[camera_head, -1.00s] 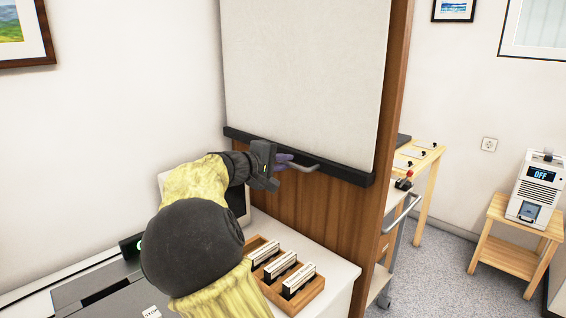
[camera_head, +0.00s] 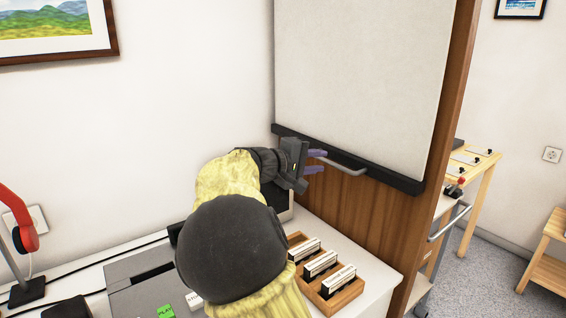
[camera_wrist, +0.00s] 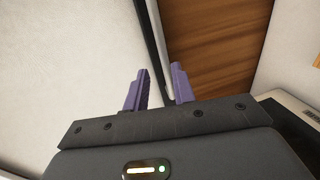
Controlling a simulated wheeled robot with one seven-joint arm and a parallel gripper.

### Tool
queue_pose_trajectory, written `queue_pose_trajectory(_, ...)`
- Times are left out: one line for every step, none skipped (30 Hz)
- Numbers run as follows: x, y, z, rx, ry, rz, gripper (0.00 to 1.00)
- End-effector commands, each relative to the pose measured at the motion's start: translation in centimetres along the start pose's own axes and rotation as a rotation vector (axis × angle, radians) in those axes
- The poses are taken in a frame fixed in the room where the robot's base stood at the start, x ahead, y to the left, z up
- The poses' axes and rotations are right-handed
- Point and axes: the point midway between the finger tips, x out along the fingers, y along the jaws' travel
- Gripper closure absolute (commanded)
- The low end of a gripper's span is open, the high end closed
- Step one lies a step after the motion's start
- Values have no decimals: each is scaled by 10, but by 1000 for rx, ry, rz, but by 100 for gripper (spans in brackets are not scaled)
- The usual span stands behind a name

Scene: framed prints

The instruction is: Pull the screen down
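The screen (camera_head: 362,75) is a pale sheet hanging in front of a brown wood panel. A black bar (camera_head: 400,181) runs along its lower edge, with a grey handle (camera_head: 346,164) on it. The screen (camera_wrist: 70,60) and bar (camera_wrist: 152,35) also show in the wrist view. My gripper (camera_head: 316,161) is at the left end of the handle, its two purple fingers apart. In the wrist view my gripper (camera_wrist: 160,86) is open, with the bar's line running down toward the gap. I cannot tell whether the fingers touch the handle.
A white counter (camera_head: 375,265) below holds a wooden tray (camera_head: 352,292) with several labelled blocks. A red headset (camera_head: 22,225) stands at far left. A wooden table (camera_head: 478,205) is beyond the panel. Open floor lies at right.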

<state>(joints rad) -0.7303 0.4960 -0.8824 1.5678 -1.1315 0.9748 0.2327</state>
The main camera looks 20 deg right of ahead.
Motion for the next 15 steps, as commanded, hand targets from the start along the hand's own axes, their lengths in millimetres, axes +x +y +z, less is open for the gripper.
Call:
queue_pose_trajectory(-12,1,-1,0,5,-1,74)
queue_pose_trajectory(-18,1,-1,0,5,-1,74)
queue_pose_trajectory(-26,2,-1,0,3,-1,74)
queue_pose_trajectory(-32,1,0,0,3,-1,74)
queue_pose_trajectory(-38,1,0,0,2,-1,74)
queue_pose_trajectory(-45,1,0,0,1,-1,74)
queue_pose_trajectory(-51,1,0,0,0,-1,74)
queue_pose_trajectory(-56,2,0,0,-1,-1,74)
queue_pose_trajectory(-64,2,1,1,-2,-1,74)
queue_pose_trajectory(-70,2,1,1,-2,-1,74)
queue_pose_trajectory(-75,2,1,2,-3,-1,74)
queue_pose_trajectory(-83,2,1,2,-3,-2,74)
queue_pose_trajectory(-88,2,1,2,-4,-2,74)
queue_pose_trajectory(-94,2,1,2,-4,-1,74)
queue_pose_trajectory(-99,2,1,2,-4,-1,74)
